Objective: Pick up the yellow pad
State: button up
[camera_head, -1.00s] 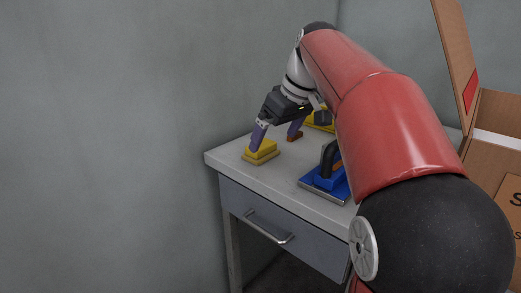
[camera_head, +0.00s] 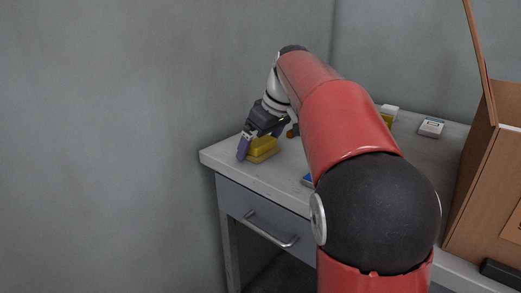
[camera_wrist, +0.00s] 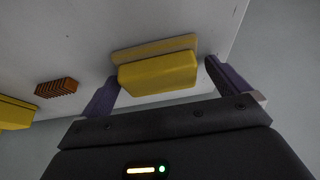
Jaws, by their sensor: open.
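The yellow pad (camera_head: 262,149) lies at the left end of the grey table, a yellow block on a paler, wider base. In the wrist view the pad (camera_wrist: 158,73) shows ahead of my gripper, between the lines of its two fingers. My gripper (camera_head: 264,143) is open, with purple fingers. In the wrist view my gripper (camera_wrist: 160,88) has one finger on each side of the pad, and nothing is clamped. In the head view one finger shows at the pad's left side; the other is mostly hidden.
A small orange ridged block (camera_wrist: 56,88) and another yellow object (camera_wrist: 15,113) lie left of the pad in the wrist view. A blue object (camera_head: 308,180) is mostly hidden by my arm. A cardboard box (camera_head: 485,190) stands at the right. A wall is close behind the table.

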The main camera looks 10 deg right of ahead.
aim_at(260, 140)
jog(key=c, duration=0.9)
jog(key=shift+r, duration=0.1)
notch_tip(260, 140, up, 20)
jog(key=p, duration=0.7)
jog(key=shift+p, duration=0.35)
jog(key=o, duration=0.4)
jog(key=c, duration=0.3)
jog(key=shift+f, duration=0.2)
